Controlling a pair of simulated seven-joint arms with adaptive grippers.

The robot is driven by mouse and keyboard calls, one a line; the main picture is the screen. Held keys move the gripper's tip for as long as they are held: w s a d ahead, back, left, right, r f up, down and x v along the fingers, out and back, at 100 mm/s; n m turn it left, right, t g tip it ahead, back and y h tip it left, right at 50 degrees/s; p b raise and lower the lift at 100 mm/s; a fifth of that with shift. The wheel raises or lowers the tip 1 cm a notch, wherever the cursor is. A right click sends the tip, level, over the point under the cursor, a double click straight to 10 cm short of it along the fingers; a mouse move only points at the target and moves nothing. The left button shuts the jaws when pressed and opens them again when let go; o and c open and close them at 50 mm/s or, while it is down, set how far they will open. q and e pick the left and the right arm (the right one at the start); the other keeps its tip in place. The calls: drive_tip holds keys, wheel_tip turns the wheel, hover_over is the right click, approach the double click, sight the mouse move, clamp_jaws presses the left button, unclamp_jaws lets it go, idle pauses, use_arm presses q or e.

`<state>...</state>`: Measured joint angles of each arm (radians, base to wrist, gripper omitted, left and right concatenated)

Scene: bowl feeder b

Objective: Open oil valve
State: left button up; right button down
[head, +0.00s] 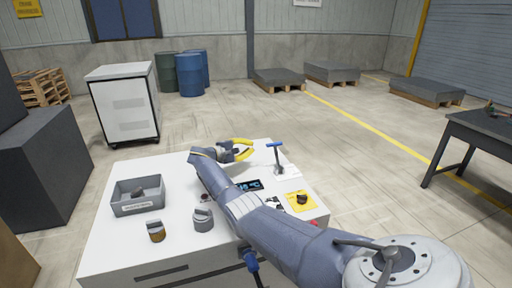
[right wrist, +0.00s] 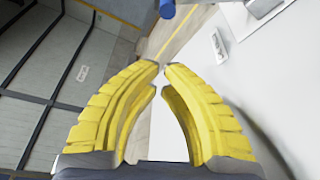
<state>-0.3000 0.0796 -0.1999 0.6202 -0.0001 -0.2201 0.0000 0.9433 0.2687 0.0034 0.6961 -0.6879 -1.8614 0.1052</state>
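No readable label marks the oil valve. A lever with a blue handle (head: 275,144) stands upright on a pale base at the back right of the white table (head: 140,235). A second blue handle (head: 251,262) hangs at the table's front side, partly behind my right arm. My right gripper (head: 251,151), with yellow fingers, is over the table's back part, left of the lever and apart from it. In the right wrist view its fingertips (right wrist: 162,67) nearly meet, with nothing between them. A blue cylindrical end (right wrist: 167,9) shows beyond them at the top edge. My left gripper is not seen.
A grey bin (head: 125,208) with a dark part inside stands at the table's left. A small display (head: 249,185) and a yellow plate (head: 300,201) with a black knob lie near my arm.

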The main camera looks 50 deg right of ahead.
sight(277, 156)
drive_tip(key=x, duration=0.9)
drive_tip(key=shift+s+a, duration=0.1)
drive_tip(key=shift+s, duration=0.05)
drive_tip(key=shift+r, duration=0.1)
drive_tip(key=shift+s+a+r, duration=0.25)
drive_tip(key=shift+s, duration=0.25)
drive_tip(key=shift+s+a+r, duration=0.2)
drive_tip(key=shift+s+r, duration=0.05)
drive_tip(key=shift+s, duration=0.25)
drive_tip(key=shift+s+a+r, duration=0.2)
drive_tip(key=shift+s+a, duration=0.05)
drive_tip(key=shift+s, duration=0.25)
drive_tip(key=shift+a, duration=0.15)
drive_tip(key=shift+s+r+m, duration=0.25)
drive_tip(key=shift+r+m, duration=0.05)
drive_tip(key=shift+r, duration=0.05)
